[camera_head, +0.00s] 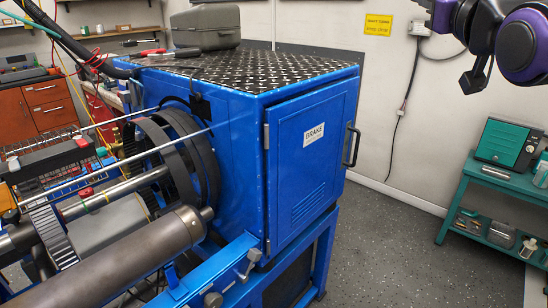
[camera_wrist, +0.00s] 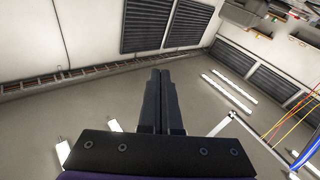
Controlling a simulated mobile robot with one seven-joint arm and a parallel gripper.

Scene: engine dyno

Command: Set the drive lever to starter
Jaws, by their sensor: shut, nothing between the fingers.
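I cannot pick out a labelled drive lever or a starter mark in either view. A metal clamp-like handle (camera_head: 247,265) sits on the blue rail at the front of the machine, and I cannot tell whether it is the lever. A black upright piece (camera_head: 199,101) stands at the edge of the blue brake cabinet (camera_head: 305,200), above the dark wheels. My gripper (camera_wrist: 161,72) shows in the wrist view with its two black fingers together and nothing between them. It is up in the air, facing walls and ceiling lights, away from the machine. My purple arm is at the head view's upper right.
The brake cabinet door has a black handle (camera_head: 351,147). A grey case (camera_head: 206,27) lies on its checkered top. Shafts and a large cylinder (camera_head: 135,255) fill the lower left. A teal bench (camera_head: 475,180) stands at right. The speckled floor between cabinet and bench is clear.

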